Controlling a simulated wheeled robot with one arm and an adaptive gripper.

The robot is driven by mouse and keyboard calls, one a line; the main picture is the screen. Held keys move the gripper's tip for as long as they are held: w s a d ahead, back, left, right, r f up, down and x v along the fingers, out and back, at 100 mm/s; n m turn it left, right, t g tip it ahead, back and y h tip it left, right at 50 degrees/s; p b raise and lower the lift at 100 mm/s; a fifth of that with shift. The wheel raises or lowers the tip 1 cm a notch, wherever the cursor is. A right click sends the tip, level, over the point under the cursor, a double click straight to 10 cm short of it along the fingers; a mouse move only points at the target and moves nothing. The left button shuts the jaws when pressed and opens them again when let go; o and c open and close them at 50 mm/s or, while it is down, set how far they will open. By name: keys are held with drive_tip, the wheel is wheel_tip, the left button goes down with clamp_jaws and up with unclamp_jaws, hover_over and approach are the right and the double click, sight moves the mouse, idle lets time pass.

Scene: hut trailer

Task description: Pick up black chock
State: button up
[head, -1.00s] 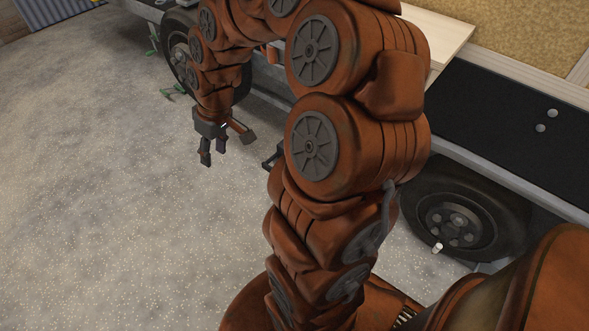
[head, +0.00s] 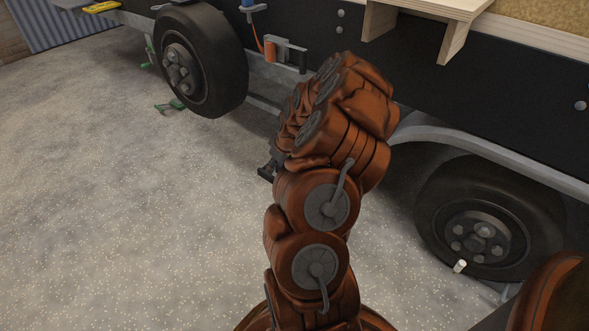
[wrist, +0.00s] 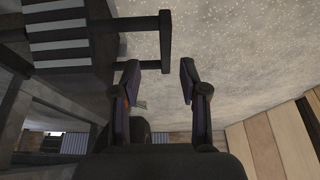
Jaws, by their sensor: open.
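I cannot make out a black chock for certain in either current view. In the wrist view my gripper (wrist: 159,82) is open, with its two dark fingers apart and nothing held between them. Speckled floor shows beyond the fingertips. A dark bar frame (wrist: 166,40) stands just past the fingertips; I cannot tell whether they touch. In the head view my gripper is hidden behind my own arm. A small dark piece (head: 267,172) shows at the arm's left edge; I cannot tell what it is.
The trailer's left wheel (head: 203,62) and right wheel (head: 477,225) flank my arm. A green piece (head: 170,105) lies by the left wheel. Striped steps (wrist: 62,38) fill the wrist view's upper left. The speckled floor (head: 110,190) at left is clear.

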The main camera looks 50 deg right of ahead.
drive_tip(key=b+x, duration=0.1)
drive_tip(key=x, duration=0.1)
drive_tip(key=b+x, duration=0.1)
drive_tip(key=x, duration=0.1)
drive_tip(key=b+x, duration=0.1)
drive_tip(key=x, duration=0.1)
drive_tip(key=shift+a+f, duration=0.35)
drive_tip(key=shift+f, duration=0.1)
drive_tip(key=shift+c, duration=0.2)
clamp_jaws()
